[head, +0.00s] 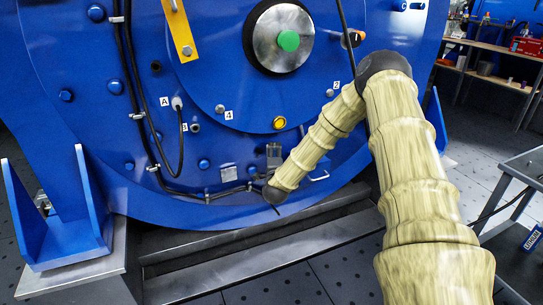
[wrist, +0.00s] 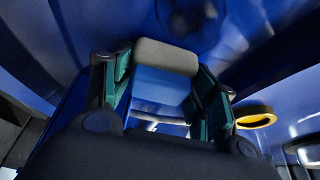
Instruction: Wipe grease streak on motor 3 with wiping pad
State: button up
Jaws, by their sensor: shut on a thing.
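The large blue motor (head: 220,160) fills the left and middle of the head view, with a green-centred round hub near its top. In the wrist view its blue surface (wrist: 260,40) lies close beyond the gripper. My gripper (wrist: 163,66) has teal-sided fingers, closed on a grey, rounded wiping pad (wrist: 166,55) at the fingertips. I cannot tell whether the pad touches the motor. In the head view my arm reaches down to the motor's lower front, and the gripper is mostly hidden there. I cannot make out a grease streak in either view.
Black cables (head: 136,90) run down the motor's front. A yellow button (head: 279,122) sits close above my forearm. A blue bracket (head: 58,220) stands at the left. A metal step (head: 250,262) lies below. A grey cart (head: 525,165) stands at the right, with shelves behind it.

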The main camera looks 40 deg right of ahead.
aim_at(267, 153)
jog(key=shift+w+a, duration=0.15)
jog(key=shift+a, duration=0.7)
jog(key=shift+w+a, duration=0.1)
jog(key=shift+a, duration=0.7)
jog(key=shift+w+a+b, duration=0.15)
jog(key=shift+w+a, duration=0.15)
jog(key=shift+a, duration=0.65)
jog(key=shift+w+a+b, duration=0.15)
jog(key=shift+w+a, duration=0.15)
jog(key=shift+a, duration=0.6)
jog(key=shift+r, duration=0.3)
jog(key=shift+s+d+p, duration=0.1)
jog(key=shift+d+p, duration=0.2)
jog(key=shift+d, duration=0.3)
jog(key=shift+s+d+r+p, duration=0.1)
jog(key=shift+s+d+p, duration=0.1)
jog(key=shift+d, duration=0.65)
jog(key=shift+s+d+p, duration=0.1)
jog(key=shift+s+d, duration=0.1)
jog(key=shift+d, duration=0.6)
jog(key=shift+s+d, duration=0.2)
jog(key=shift+d, duration=0.5)
jog(key=shift+s+d, duration=0.2)
jog(key=shift+d, duration=0.45)
jog(key=shift+w, duration=0.1)
